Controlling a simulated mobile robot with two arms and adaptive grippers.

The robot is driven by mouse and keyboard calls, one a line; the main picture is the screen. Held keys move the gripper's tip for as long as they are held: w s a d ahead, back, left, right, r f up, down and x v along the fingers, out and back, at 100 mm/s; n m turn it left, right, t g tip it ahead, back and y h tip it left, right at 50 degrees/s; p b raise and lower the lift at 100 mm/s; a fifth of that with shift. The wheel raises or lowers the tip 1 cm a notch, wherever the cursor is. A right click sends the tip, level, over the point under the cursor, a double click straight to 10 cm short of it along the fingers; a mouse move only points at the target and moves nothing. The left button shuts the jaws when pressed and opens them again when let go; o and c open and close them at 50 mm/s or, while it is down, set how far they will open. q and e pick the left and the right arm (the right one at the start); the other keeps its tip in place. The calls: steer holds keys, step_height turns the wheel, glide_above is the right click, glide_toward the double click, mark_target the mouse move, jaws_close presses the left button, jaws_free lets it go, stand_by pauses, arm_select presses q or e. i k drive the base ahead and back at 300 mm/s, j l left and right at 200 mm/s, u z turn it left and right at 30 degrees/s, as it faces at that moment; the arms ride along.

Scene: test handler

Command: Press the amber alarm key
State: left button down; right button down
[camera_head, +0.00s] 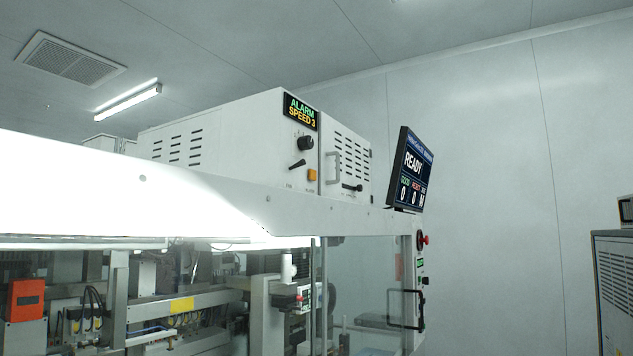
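The amber alarm key (312,175) is a small square orange button on the front face of a white control box (225,135) on top of the machine. Above it are a black lever (297,164), a black knob (305,143) and a small display (300,111) reading "ALARM SPEED 3". The labels under the controls are too small to read surely. Neither of my grippers shows in the head view.
A monitor (411,170) reading "READY" stands right of the box. Below are a red button (423,240) and a black door handle (406,309). A vented cabinet (612,290) stands at the far right. The pale wall (490,150) behind is bare.

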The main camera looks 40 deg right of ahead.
mark_target(311, 173)
steer(key=k+l+u, duration=0.15)
steer(key=l, duration=3.2)
